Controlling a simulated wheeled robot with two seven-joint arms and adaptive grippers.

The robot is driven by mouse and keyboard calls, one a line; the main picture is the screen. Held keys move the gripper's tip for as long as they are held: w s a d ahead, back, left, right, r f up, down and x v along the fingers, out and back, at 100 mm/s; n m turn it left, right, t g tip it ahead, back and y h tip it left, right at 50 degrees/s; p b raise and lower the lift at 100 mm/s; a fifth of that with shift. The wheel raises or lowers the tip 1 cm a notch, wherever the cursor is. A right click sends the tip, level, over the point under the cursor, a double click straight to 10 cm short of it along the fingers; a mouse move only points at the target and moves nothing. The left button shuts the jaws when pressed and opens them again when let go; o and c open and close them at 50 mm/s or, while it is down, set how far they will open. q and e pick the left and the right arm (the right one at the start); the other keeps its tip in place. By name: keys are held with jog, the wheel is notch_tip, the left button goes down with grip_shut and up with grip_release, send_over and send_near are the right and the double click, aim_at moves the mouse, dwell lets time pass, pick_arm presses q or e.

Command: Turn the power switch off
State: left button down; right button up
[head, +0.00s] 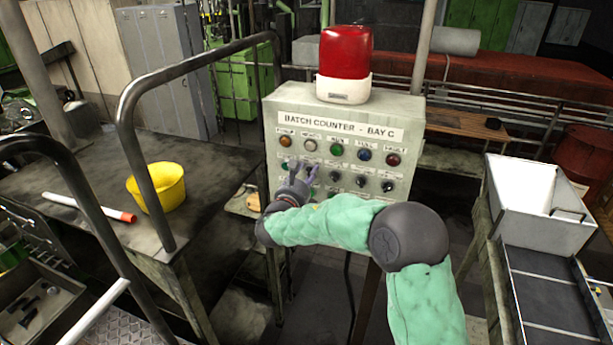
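The control box (410,125) is a pale grey panel labelled "BATCH COUNTER - BAY C". Its upper row holds several coloured round lamps or buttons, including a green one (336,149). Below is a row of small black switches, one of them a black switch (361,181). The small labels are too blurred to read, so I cannot tell which is the power switch or its setting. My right gripper (303,170) is open, its fingers pointing up in front of the lower left of the panel. It hides some controls there; contact is unclear. My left gripper is out of view.
A red beacon (345,52) stands on top of the box. At left, a dark bench (75,195) with metal rails carries a yellow bucket (160,186) and a white-and-red rod (88,207). A white hopper (540,200) stands at right.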

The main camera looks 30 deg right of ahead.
jog(key=shift+o, duration=0.6)
jog(key=shift+r, duration=0.35)
jog(key=shift+f, duration=0.3)
jog(key=shift+s+a, duration=0.2)
jog(key=shift+a, duration=0.1)
jog(key=v, duration=1.1)
jog(key=shift+s, duration=0.15)
